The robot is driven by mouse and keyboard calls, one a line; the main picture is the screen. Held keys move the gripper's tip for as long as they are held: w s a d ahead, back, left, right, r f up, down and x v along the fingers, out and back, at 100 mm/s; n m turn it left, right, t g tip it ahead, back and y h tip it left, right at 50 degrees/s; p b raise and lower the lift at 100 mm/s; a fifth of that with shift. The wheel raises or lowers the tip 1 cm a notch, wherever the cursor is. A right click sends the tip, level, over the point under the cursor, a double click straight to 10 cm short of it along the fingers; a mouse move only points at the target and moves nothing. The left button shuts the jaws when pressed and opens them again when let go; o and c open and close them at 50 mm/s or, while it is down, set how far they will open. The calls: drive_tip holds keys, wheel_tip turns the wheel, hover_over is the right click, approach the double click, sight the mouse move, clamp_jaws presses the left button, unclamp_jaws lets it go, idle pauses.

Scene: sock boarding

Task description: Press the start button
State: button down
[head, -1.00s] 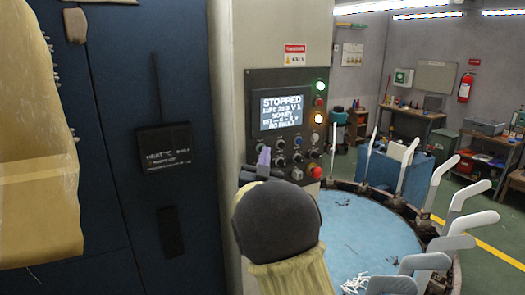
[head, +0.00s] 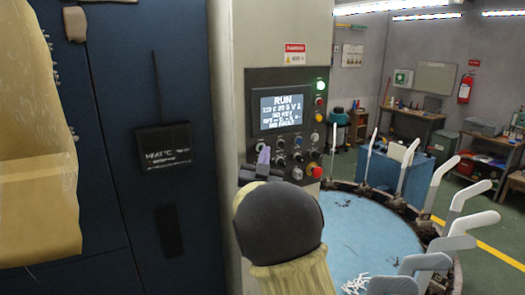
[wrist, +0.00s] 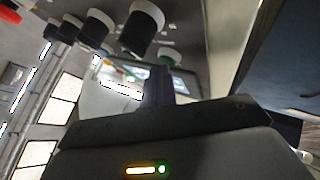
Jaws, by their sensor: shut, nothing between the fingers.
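The control panel (head: 290,128) stands at the centre of the head view. Its screen (head: 284,107) reads RUN, and a green lamp (head: 320,86) at its upper right is lit. My gripper (head: 263,158) is shut and empty in front of the panel's lower left, with its fingertips close to the panel face. In the head view the gripper hides that part of the panel.
A red stop button (head: 316,171) sits at the panel's lower right, with several dark knobs (head: 298,157) nearby. A blue round table (head: 365,235) ringed by pale upright forms (head: 443,170) stands to the right. A dark blue cabinet (head: 110,100) fills the left, with tan cloth (head: 38,130) before it.

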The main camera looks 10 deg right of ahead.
drive_tip(key=shift+s+d+b, duration=0.2)
drive_tip(key=shift+s+b, duration=0.25)
drive_tip(key=shift+s, duration=0.15)
drive_tip(key=s+b, duration=0.1)
drive_tip(key=s+d+b, duration=0.1)
drive_tip(key=s, duration=0.1)
drive_tip(key=s+b, duration=0.1)
drive_tip(key=shift+s+d, duration=0.25)
drive_tip(key=shift+s, duration=0.15)
drive_tip(key=shift+f, duration=0.1)
idle(0.4)
